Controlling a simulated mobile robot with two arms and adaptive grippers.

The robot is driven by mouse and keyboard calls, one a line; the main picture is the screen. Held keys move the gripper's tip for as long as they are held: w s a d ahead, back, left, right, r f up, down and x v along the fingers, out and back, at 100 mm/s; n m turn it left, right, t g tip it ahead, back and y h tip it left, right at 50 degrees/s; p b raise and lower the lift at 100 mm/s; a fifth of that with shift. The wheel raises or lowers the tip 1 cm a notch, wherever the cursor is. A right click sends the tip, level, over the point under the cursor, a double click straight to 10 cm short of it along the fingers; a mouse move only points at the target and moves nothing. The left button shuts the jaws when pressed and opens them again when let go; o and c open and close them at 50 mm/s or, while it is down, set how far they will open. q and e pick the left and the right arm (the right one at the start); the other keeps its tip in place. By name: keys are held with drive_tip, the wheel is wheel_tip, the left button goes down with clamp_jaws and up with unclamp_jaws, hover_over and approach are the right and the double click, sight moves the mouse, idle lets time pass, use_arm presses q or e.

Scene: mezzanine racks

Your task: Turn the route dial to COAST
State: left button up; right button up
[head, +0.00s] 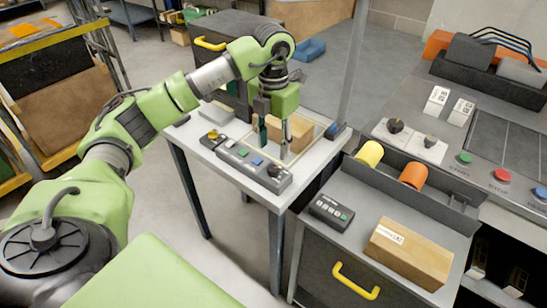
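A black knob (275,171) also sits at the right end of a grey control box (240,163) on the small white table. Their lettering is too small to read, so I cannot tell which is the route dial or where it points. My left gripper (274,146) points down over the white table, behind the control box and away from the dials. Its fingers are apart, with tan cardboard showing between them. My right gripper is out of view.
A cardboard box (295,129) stands by the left gripper. Green (464,158) and red (502,175) buttons are on the console. A tray holds yellow (369,154) and orange (414,175) cylinders. A tan box (408,254) and dark keypad (331,212) lie on the cabinet top.

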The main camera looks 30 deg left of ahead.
use_arm(q)
wheel_tip(320, 180, up, 4)
drive_tip(key=shift+r, duration=0.1)
idle(0.7)
